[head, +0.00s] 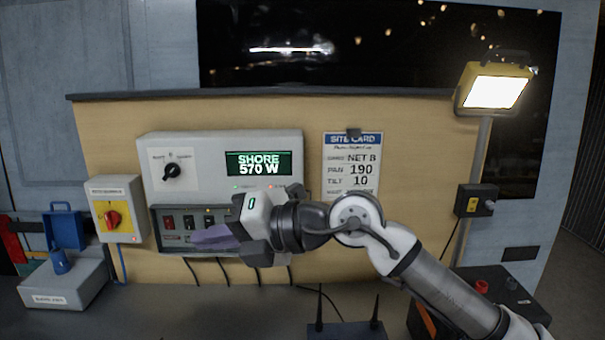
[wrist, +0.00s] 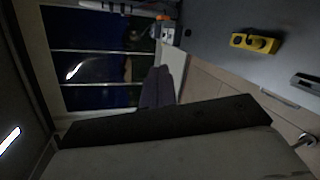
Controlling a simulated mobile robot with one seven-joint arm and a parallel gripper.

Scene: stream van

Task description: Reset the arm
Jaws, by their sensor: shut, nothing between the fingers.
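My arm reaches in from the lower right of the head view, bent at the elbow, to the front of the grey power panel (head: 222,150). My gripper (head: 207,238) points left, in front of the panel's lower row of switches (head: 190,222), and hides part of that row. Its purple-grey fingers are together, with nothing between them. They also show together in the wrist view (wrist: 157,88). Whether the fingertips touch the panel I cannot tell. The panel's display (head: 258,163) reads SHORE 570 W.
A red and yellow rotary switch (head: 113,219) is left of the panel. A grey box with a blue plug (head: 61,262) stands at lower left. A site card (head: 351,165) hangs right of the panel. A lit work lamp (head: 495,88) stands at right. A black two-antenna device (head: 345,330) sits below.

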